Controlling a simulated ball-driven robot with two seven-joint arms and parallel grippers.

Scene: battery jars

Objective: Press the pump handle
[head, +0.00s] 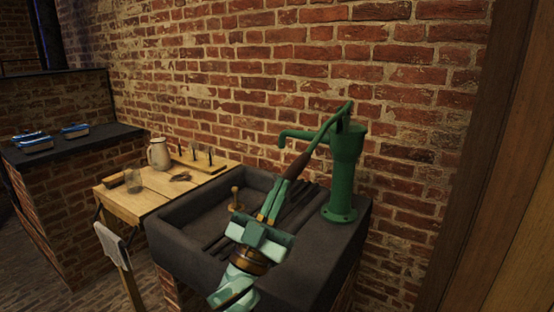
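The green pump (345,165) stands upright on the right end of the dark stone sink. Its handle (322,138) runs from the pump's top down to the left and ends in a brown grip (298,166). My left gripper (284,184) reaches up from the bottom of the view, its two fingers close together and in line with the handle. The fingertips overlap the lower end of the brown grip. I cannot tell whether they touch it or lie in front of it. The grip's end is hidden behind the fingers. My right gripper is not in view.
The dark stone sink (172,232) holds a small brass-coloured fitting (236,200). A wooden table (180,188) on the left bears a jug (158,154), a glass jar (134,182) and small tools. Blue-topped items (75,130) lie on a further counter. A brick wall stands close behind the pump.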

